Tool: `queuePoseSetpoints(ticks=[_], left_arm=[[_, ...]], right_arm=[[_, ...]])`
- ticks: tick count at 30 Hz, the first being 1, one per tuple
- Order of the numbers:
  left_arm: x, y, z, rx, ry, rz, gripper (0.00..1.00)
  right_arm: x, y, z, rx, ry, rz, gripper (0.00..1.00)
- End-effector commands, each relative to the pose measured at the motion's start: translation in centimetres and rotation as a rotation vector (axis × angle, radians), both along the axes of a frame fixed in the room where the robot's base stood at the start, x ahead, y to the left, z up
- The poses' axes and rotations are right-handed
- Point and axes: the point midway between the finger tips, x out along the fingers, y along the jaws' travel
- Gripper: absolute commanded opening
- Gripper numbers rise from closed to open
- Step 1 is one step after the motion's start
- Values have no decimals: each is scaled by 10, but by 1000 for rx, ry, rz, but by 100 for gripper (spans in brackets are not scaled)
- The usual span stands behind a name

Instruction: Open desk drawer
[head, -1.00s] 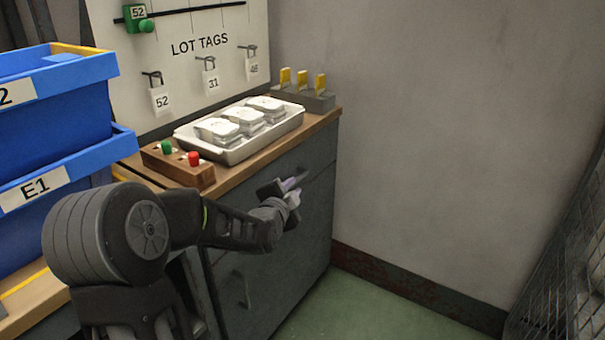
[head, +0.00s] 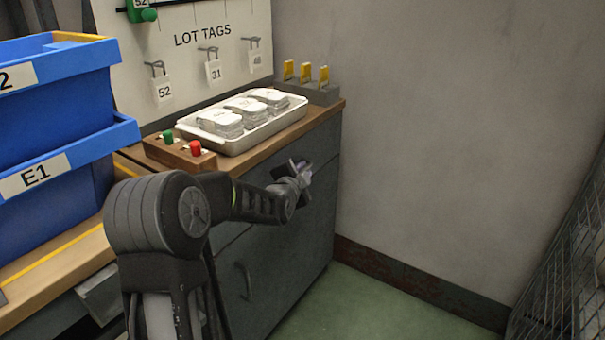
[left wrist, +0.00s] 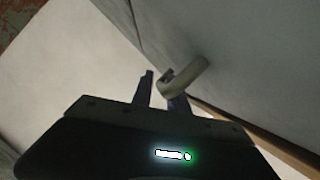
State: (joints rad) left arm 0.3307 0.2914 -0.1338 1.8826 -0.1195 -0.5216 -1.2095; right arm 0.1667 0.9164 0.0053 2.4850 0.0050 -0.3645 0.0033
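The desk is a dark grey cabinet with a wooden top (head: 233,166). Its upper drawer front (head: 322,180) looks closed in the head view. My left gripper (head: 303,172) is right at this front, near its right part, and hides the handle there. In the left wrist view a curved pale handle (left wrist: 188,76) stands out from a grey front. The two purple fingertips of my left gripper (left wrist: 160,88) are apart, with the handle's near end by the right finger, overlapping it. I cannot tell whether they touch. My right gripper is not in view.
A lower handle (head: 245,281) is on the cabinet front. On top stand a white tray (head: 236,146) of stacked packets, a wooden block with red and green buttons (head: 183,155), and a grey holder (head: 318,93) with yellow pieces. Blue bins (head: 62,140) are left. A wire-mesh panel (head: 570,265) is right.

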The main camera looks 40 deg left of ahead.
Motion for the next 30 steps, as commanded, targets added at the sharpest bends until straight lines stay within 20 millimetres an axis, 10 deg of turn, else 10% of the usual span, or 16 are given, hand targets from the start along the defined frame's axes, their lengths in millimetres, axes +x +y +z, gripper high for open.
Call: queuePoseSetpoints(ticks=[30], left_arm=[[3, 1, -1, 0, 0, 0, 0]], right_arm=[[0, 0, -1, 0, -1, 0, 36]])
